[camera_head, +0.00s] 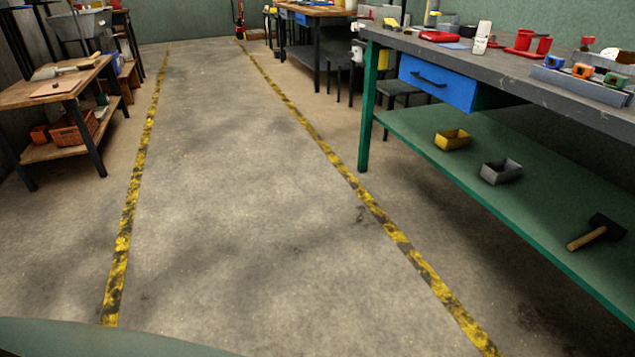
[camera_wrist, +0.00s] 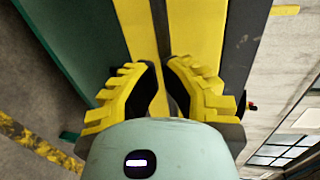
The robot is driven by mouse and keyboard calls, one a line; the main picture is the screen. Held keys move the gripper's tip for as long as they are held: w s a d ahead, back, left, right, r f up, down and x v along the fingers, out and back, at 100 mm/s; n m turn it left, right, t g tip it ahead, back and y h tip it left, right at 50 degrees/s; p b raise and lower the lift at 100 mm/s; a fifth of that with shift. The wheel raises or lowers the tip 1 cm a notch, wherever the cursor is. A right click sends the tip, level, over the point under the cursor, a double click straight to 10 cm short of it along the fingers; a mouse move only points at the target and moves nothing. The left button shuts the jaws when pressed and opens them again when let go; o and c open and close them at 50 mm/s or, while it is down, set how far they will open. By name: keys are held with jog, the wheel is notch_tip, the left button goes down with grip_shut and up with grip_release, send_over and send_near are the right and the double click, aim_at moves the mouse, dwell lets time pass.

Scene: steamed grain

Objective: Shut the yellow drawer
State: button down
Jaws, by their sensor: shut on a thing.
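The yellow drawer (camera_wrist: 200,30) shows in the wrist view as a bright yellow face, turned sideways in the picture. A narrow dark grey bar, which looks like its handle (camera_wrist: 161,38), runs down the middle of that face. My gripper (camera_wrist: 164,90), with ridged yellow fingers, is at the drawer's face, one finger on each side of the bar, and is shut on it. The fingertips partly hide the grip. How far the drawer stands out cannot be told.
In the head view, a workbench with a blue drawer (camera_head: 437,83) and a green lower shelf (camera_head: 520,190) stands on the right. A wooden table (camera_head: 60,85) stands on the left. The floor lane (camera_head: 230,190) between the yellow-black lines is clear.

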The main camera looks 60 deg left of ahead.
jog(key=shift+r+b+x, duration=0.15)
jog(key=shift+b+x, duration=0.75)
jog(key=shift+x, duration=0.05)
jog(key=shift+r+b+x, duration=0.1)
jog(key=shift+b+x, duration=0.8)
jog(key=shift+x, duration=0.05)
jog(key=shift+w, duration=0.1)
jog(key=shift+r, duration=0.1)
